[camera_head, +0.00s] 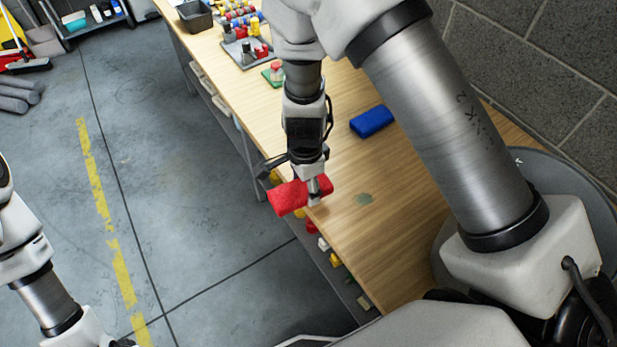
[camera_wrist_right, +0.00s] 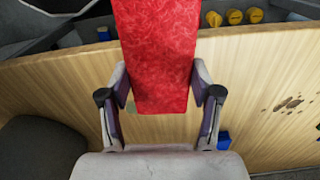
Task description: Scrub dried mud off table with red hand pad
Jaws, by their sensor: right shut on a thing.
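The red hand pad (camera_head: 286,198) is in my right gripper (camera_head: 314,190), above the near-left edge of the wooden table (camera_head: 392,245). In the right wrist view the red pad (camera_wrist_right: 155,45) stands between the two fingers of that gripper (camera_wrist_right: 161,95), which are shut on it. Brown dried mud (camera_wrist_right: 289,103) shows as several spots on the table, right of the pad in that view. I cannot make out these spots in the head view; my right arm covers part of the table. Only links of my left arm show at the lower left; its gripper is out of frame.
A blue pad (camera_head: 372,121) lies on the table beyond a faint grey-green smudge (camera_head: 364,198). Farther back are a grey tray with small items (camera_head: 246,53) and a black bin (camera_head: 194,16). A block wall (camera_head: 530,60) borders the right side.

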